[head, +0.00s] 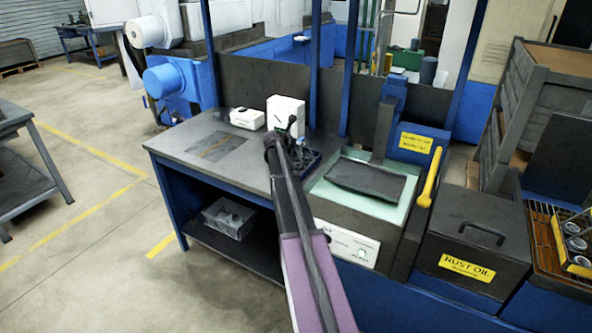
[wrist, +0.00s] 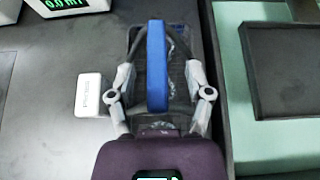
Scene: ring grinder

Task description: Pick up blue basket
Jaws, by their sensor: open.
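The blue basket shows in the wrist view by its thick blue handle (wrist: 157,66), which runs upright in the picture between my fingers. Its dark basket body (wrist: 178,78) lies below the handle, partly hidden by the handle and my fingers. My gripper (wrist: 161,72) is open, with one finger on each side of the handle and a visible gap to both. In the head view my gripper (head: 291,138) is over the right end of the grey workbench (head: 180,150). The basket (head: 308,162) shows there as a dark blue shape, mostly hidden by my arm.
A small white block (wrist: 90,94) lies left of the basket, and a gauge with a green display (wrist: 68,4) is behind it. A pale green tray with a dark plate (head: 367,178) is to the right. The bench's left part is mostly clear.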

